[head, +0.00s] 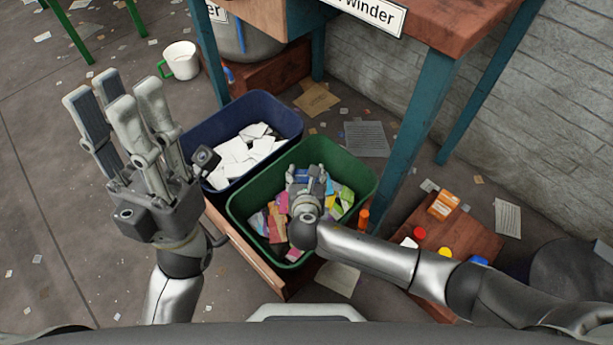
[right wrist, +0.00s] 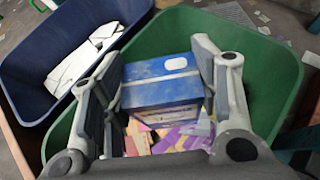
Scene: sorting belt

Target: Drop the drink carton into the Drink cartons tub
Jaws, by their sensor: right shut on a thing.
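The drink carton, a blue box with a white oval mark on one face, is between the fingers of my right gripper (right wrist: 160,90) in the right wrist view; its blue face (right wrist: 172,70) points up. In the head view my right gripper (head: 308,182) is over the green tub (head: 350,170), with the carton mostly hidden by the hand. The green tub holds several colourful cartons below. No label shows on it. My left gripper (head: 118,105) is raised on the left, fingers apart and empty.
A dark blue tub (head: 275,105) with white pieces stands beside the green tub, on its left. A wooden table (head: 470,25) with teal legs rises behind. A low board (head: 460,235) with bottles and caps lies to the right. A white mug (head: 180,60) is further back.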

